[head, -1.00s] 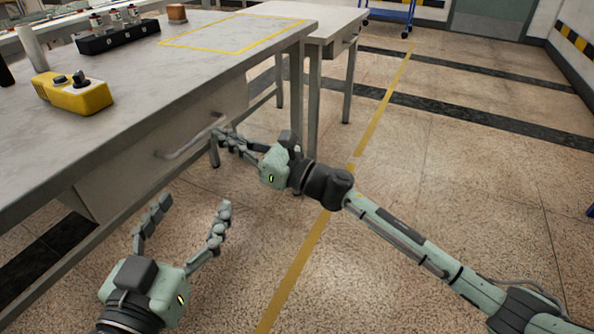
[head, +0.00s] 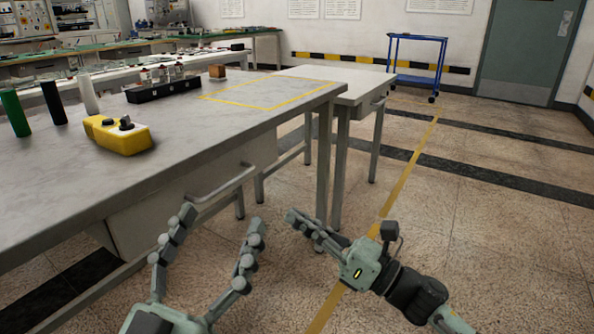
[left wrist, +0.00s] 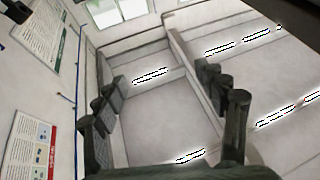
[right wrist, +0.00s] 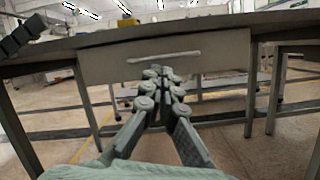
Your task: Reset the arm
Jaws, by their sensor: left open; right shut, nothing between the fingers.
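My left gripper (head: 213,256) is open and empty in the head view, low in front of the workbench, with its fingers pointing up. In the left wrist view its fingers (left wrist: 165,112) are spread apart with wall and ceiling behind them. My right gripper (head: 294,219) is shut and empty, to the right of the left gripper and pointing left toward the bench. In the right wrist view its fingers (right wrist: 160,85) are together, in front of the drawer. The drawer handle (head: 222,184) is beyond both grippers, apart from the right fingertips.
The workbench (head: 215,130) holds a yellow control box (head: 118,135), a black rack (head: 163,90), a small brown block (head: 217,71) and several upright cylinders. A second table (head: 355,85) adjoins it. A blue cart (head: 417,65) stands at the back. The floor at right is clear.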

